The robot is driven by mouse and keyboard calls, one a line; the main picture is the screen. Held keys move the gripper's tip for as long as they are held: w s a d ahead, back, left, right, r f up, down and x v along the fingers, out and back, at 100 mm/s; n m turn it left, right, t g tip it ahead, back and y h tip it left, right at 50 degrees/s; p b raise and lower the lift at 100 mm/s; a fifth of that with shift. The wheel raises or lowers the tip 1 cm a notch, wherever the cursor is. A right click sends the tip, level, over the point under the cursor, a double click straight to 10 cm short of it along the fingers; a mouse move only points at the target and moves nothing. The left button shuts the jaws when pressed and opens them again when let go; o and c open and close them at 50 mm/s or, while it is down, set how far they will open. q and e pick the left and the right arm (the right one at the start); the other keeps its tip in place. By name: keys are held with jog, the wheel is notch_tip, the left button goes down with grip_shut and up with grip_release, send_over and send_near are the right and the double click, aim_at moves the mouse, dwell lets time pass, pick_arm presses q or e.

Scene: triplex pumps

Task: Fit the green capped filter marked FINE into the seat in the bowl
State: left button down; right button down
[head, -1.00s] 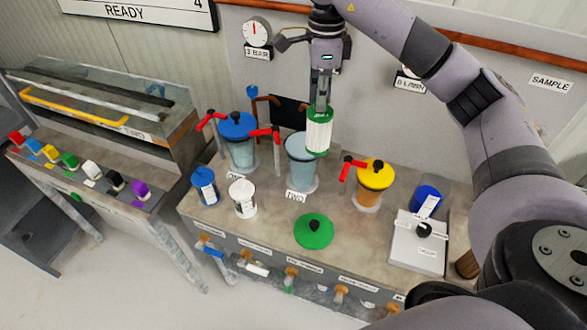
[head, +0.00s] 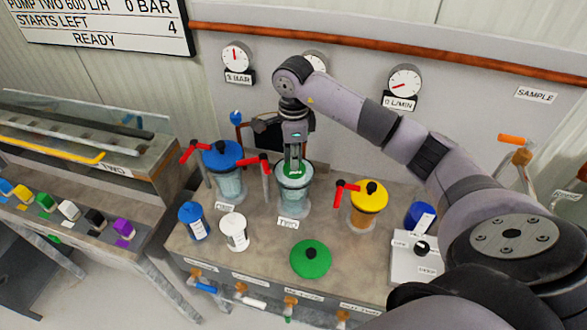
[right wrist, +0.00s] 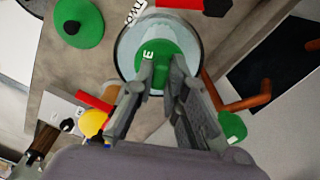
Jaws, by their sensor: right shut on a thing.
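The green capped filter (head: 292,175) is down inside the clear bowl (head: 294,203) labelled TWO, its cap near the bowl's rim. The right wrist view shows the green cap (right wrist: 172,52) inside the round bowl rim (right wrist: 119,52), with only part of its lettering showing. My right gripper (head: 294,168) points down over the bowl and is shut on the filter; its fingertips also show on the cap (right wrist: 163,78). The filter's lower body and the seat are hidden, so I cannot tell whether the filter touches the seat. My left gripper is out of view.
A green lid (head: 310,259) lies on the bench in front. Blue-lidded (head: 222,155) and yellow-lidded (head: 369,194) pump bowls flank bowl TWO. A blue-capped filter (head: 193,220) and a white one (head: 234,231) stand front left. Red handles (head: 252,163) stand close by the bowl.

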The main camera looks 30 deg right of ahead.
aim_at(294, 173)
jog(key=shift+s+f, duration=0.1)
jog(key=shift+f, duration=0.8)
notch_tip(294, 173, down, 3)
jog(key=shift+f+p, duration=0.2)
jog(key=shift+p, duration=0.45)
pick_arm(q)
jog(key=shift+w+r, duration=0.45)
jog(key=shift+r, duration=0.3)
pick_arm(e)
jog(key=shift+f, duration=0.1)
jog(key=shift+f, duration=0.15)
jog(key=c, duration=1.6)
grip_release()
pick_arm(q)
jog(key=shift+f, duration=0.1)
